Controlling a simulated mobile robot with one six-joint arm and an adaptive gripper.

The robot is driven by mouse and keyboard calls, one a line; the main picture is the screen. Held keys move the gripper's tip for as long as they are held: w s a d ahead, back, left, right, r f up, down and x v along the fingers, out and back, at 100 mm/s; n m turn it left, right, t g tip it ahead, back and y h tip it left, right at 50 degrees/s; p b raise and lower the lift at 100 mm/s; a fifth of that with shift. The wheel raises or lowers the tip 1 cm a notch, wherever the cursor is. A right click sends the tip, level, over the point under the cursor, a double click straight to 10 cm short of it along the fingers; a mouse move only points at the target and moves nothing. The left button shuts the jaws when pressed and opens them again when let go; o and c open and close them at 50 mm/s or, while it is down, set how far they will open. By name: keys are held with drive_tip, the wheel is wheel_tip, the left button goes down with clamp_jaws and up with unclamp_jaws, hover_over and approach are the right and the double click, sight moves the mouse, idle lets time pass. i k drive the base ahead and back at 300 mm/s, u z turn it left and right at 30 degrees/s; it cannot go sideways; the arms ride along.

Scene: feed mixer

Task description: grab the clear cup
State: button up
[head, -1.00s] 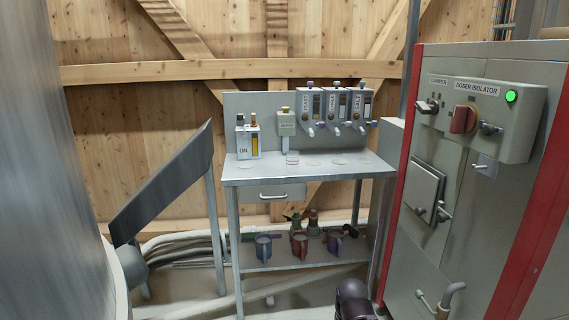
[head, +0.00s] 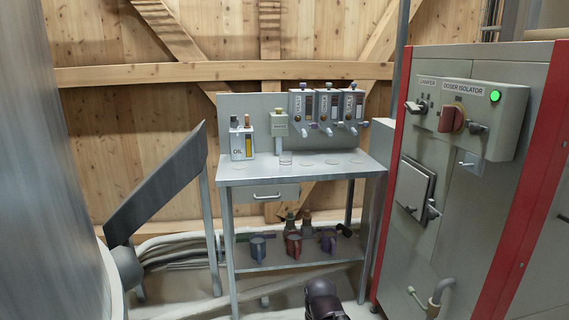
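A small clear cup (head: 286,158) stands upright on the top of the grey metal bench (head: 236,178), below a small grey dispenser with a yellow top (head: 279,124). The cup is see-through and its outline is faint. A dark rounded part at the bottom edge, right of centre, looks like a piece of my arm. It is low in front of the bench, well apart from the cup. My gripper's fingers do not show.
Three dispensers (head: 326,109) hang on the backboard, with round marks on the bench below them. A red-edged cabinet (head: 430,190) borders the right, a slanted grey panel (head: 155,190) the left.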

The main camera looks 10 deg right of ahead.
sight(286, 158)
drive_tip(key=z, duration=0.05)
drive_tip(key=i, duration=1)
drive_tip(key=u, duration=0.05)
